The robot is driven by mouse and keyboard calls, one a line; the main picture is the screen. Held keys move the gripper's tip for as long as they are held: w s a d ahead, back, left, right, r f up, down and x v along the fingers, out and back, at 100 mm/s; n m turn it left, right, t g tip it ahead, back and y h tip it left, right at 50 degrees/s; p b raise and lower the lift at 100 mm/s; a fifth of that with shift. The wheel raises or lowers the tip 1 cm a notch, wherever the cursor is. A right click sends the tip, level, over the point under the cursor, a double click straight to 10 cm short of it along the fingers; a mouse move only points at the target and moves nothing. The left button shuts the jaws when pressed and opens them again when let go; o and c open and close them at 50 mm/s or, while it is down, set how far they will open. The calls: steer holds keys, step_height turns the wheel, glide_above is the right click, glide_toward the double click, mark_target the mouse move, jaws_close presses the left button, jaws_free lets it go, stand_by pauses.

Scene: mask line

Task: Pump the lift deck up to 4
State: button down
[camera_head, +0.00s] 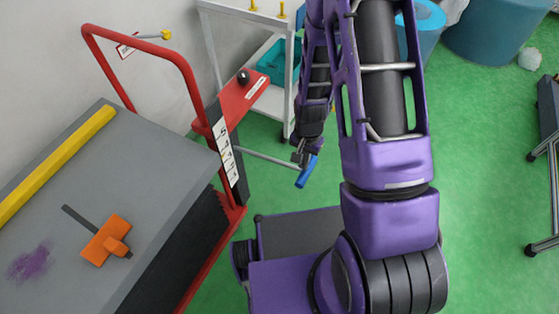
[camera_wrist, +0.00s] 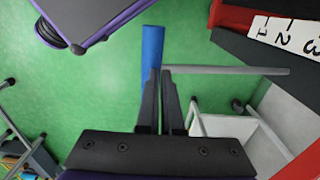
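The lift cart has a grey deck (camera_head: 150,160) at the left of the head view. A grey lever (camera_wrist: 225,70) ends in a blue crosswise handle (camera_wrist: 152,50), also in the head view (camera_head: 305,174). My gripper (camera_wrist: 164,72) is right at the handle's near end, its fingers close together with a thin gap. The handle passes behind the left finger and looks wider than the gap. I cannot tell if they touch. The deck's reading is unclear.
On the deck lie a yellow bar (camera_head: 58,162) and an orange tool (camera_head: 105,240). A red bracket with a black knob (camera_head: 243,77) joins the cart frame. A white shelf (camera_head: 232,45) with a teal bin stands behind.

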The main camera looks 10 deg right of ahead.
steer(key=shift+w+a+f+b, duration=0.1)
steer(key=shift+a+f+b, duration=0.05)
steer(key=shift+f+b, duration=1.9)
steer(key=shift+p, duration=0.55)
steer(key=shift+r, duration=0.1)
steer(key=r+p, duration=0.1)
steer(key=r, duration=0.1)
steer(key=r+p, duration=0.2)
steer(key=r, duration=0.1)
steer(key=r+p, duration=0.2)
steer(key=shift+d+r, duration=0.25)
steer(key=shift+r, duration=0.1)
step_height(320, 180, up, 17)
steer(key=p, duration=0.2)
steer(key=shift+r+p, duration=0.15)
steer(key=shift+p, duration=0.2)
